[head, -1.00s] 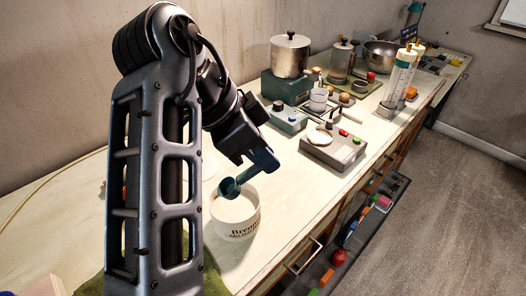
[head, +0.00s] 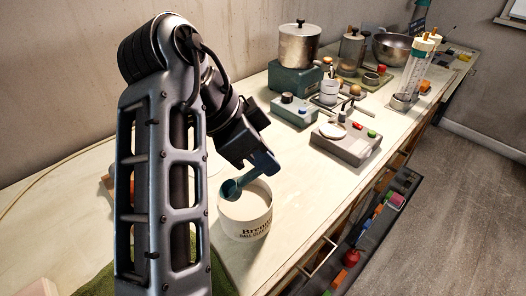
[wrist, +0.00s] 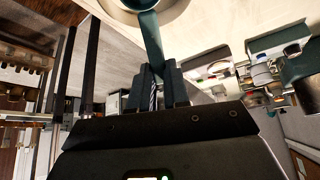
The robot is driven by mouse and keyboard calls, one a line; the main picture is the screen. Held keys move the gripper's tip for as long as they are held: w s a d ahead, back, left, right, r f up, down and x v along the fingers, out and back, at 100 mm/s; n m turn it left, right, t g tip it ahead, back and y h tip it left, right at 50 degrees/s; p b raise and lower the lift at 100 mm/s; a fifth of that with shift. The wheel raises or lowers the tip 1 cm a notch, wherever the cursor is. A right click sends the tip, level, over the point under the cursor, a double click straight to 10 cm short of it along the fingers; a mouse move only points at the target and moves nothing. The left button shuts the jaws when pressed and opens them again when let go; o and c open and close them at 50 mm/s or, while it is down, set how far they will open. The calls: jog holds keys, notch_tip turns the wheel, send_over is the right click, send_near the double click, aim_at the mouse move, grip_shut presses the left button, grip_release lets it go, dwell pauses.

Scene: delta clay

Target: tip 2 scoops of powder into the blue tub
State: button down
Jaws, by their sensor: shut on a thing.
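My gripper (head: 264,160) is shut on the handle of a dark teal scoop (head: 231,189). The scoop's bowl is at the upper left rim of a white tub (head: 246,222) with dark lettering; I cannot tell whether it touches the rim. Pale powder shows inside the white tub. I cannot tell whether the scoop holds powder. In the wrist view the scoop (wrist: 151,40) runs up from between the fingers, with its bowl cut off at the top edge. No blue tub can be made out in either view.
A grey scale (head: 346,147) with a pale dish stands right of the white tub, near a teal control box (head: 294,110). A metal pot (head: 298,45) on a teal base stands farther back.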

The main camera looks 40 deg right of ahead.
aim_at(269, 191)
jog(key=shift+f+b, duration=2.65)
jog(key=shift+f, duration=0.5)
jog(key=shift+s+f, duration=0.1)
jog(key=shift+f, duration=0.25)
jog(key=shift+f+b, duration=0.2)
jog(key=shift+b, duration=0.2)
jog(key=shift+r, duration=0.15)
jog(key=shift+r+p, duration=0.85)
jog(key=shift+p, duration=0.05)
jog(key=shift+r+p, duration=2.65)
jog(key=shift+r, duration=0.95)
